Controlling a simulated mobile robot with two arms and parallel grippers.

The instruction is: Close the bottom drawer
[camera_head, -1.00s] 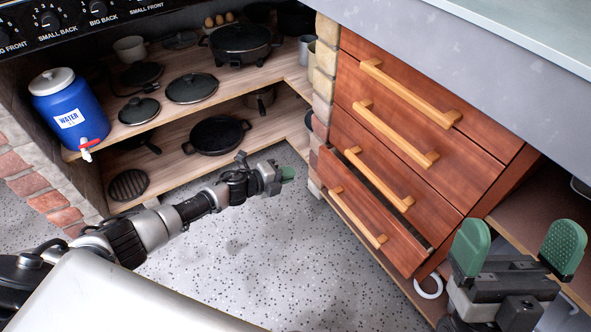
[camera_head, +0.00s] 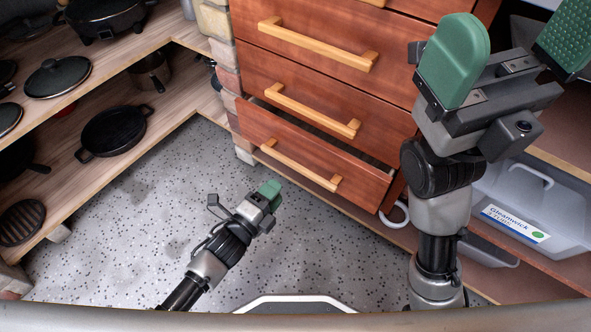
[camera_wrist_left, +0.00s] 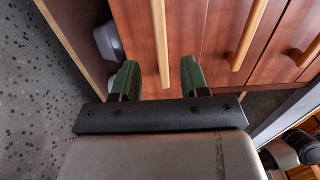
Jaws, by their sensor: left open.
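The bottom drawer (camera_head: 345,172) is the lowest of the reddish wood drawers and stands slightly open, with a dark gap above its front. Its wooden bar handle (camera_head: 300,166) runs along the front. My left gripper (camera_head: 269,193) is low in front of this drawer, apart from it, its fingers seen nearly edge-on. In the left wrist view its green fingers (camera_wrist_left: 159,79) are open and empty, pointing at the drawer front, with the bottom handle (camera_wrist_left: 160,40) lined up between them but beyond the tips. My right gripper (camera_head: 512,50) is open and empty, raised at the upper right.
Closed drawers with bar handles (camera_head: 318,43) are above. Shelves with pans (camera_head: 113,130) stand at the left. A grey crate labelled Gleamwick (camera_head: 528,205) sits on the lower shelf at the right. A white ring-shaped thing (camera_head: 396,213) is by the drawer's right end. Speckled floor (camera_head: 130,230) is clear.

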